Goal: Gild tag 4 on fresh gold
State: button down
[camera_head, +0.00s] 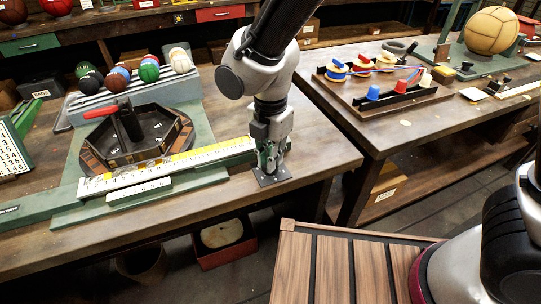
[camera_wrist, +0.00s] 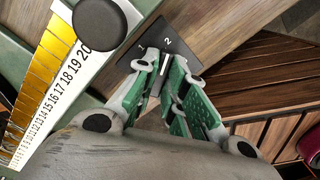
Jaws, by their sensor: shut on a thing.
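My gripper (camera_head: 269,158) points down above a dark plate (camera_head: 276,180) near the right end of the left bench. In the wrist view, its green-padded fingers (camera_wrist: 166,66) are shut on a small, thin, light piece at the plate (camera_wrist: 177,27), which is marked 1 and 2. The fingers hide most of this piece. A long white numbered strip (camera_head: 187,170) with a gold band (camera_head: 205,152) runs along the bench left of my gripper. The gold (camera_wrist: 42,52) also shows in the wrist view. A short numbered strip (camera_head: 140,190) lies in front, its numbers small.
A dark many-sided tray (camera_head: 176,148) with a red-handled tool (camera_head: 107,110) stands behind the strip. Several balls (camera_head: 150,70) rest on a rack behind it. The right bench holds a board of coloured spools (camera_head: 372,92) and a tan ball (camera_head: 492,30). A gap separates the benches.

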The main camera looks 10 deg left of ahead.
jog(key=m, duration=0.6)
jog(key=shift+m, duration=0.3)
jog(key=m, duration=1.1)
jog(key=shift+m, duration=0.4)
jog(key=m, duration=0.5)
jog(key=shift+m, duration=0.3)
jog(key=c, duration=1.5)
grip_release()
